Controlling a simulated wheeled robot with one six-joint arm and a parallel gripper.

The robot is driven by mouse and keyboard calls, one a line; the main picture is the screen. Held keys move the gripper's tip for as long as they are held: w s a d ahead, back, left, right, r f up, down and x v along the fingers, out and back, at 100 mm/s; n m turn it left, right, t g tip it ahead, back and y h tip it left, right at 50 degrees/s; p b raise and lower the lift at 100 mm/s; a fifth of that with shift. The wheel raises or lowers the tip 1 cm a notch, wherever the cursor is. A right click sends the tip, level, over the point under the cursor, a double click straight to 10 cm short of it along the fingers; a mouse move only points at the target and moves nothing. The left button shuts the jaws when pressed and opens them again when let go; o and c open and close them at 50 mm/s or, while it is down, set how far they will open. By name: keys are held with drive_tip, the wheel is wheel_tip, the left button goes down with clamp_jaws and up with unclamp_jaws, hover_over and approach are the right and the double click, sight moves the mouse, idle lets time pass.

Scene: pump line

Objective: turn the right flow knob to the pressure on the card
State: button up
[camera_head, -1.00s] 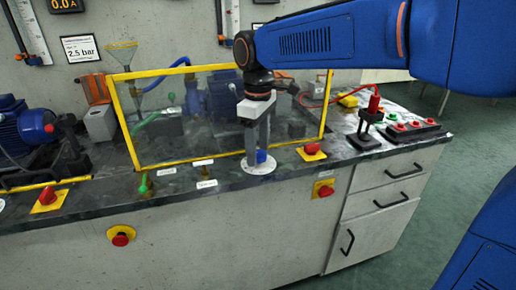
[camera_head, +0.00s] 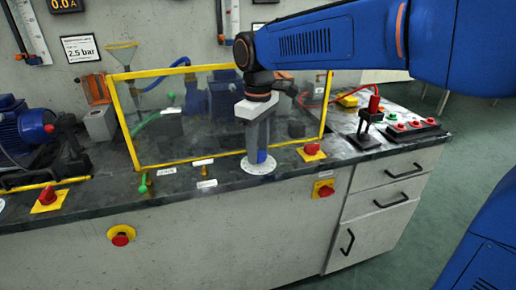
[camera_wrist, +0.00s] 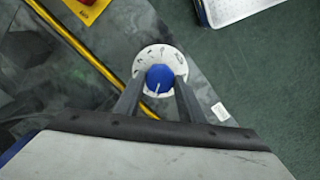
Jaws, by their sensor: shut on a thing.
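The right flow knob (camera_wrist: 159,78) is blue with a pale pointer line and sits on a round white dial (camera_wrist: 150,56) with dark marks. In the wrist view my gripper (camera_wrist: 158,88) has one finger on each side of the knob, shut on it. In the head view the gripper (camera_head: 259,140) points straight down over the dial (camera_head: 258,168), and a bit of the blue knob (camera_head: 261,156) shows below the fingers. The card (camera_head: 80,49) on the wall reads 2.5 bar. The dial's numbers are too small to read.
A clear guard with a yellow frame (camera_head: 153,166) stands just behind the knob. Red knobs on yellow plates stand on the bench to the left (camera_head: 47,197) and right (camera_head: 312,149). A red-button panel (camera_head: 413,128) is further right. The blue motor (camera_head: 22,128) is far left.

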sight(259, 153)
drive_tip(key=shift+m, duration=2.2)
drive_tip(key=o, duration=1)
drive_tip(key=shift+o, duration=0.2)
wheel_tip(259, 153, up, 17)
drive_tip(key=shift+r, duration=0.2)
drive_tip(key=shift+d, duration=0.1)
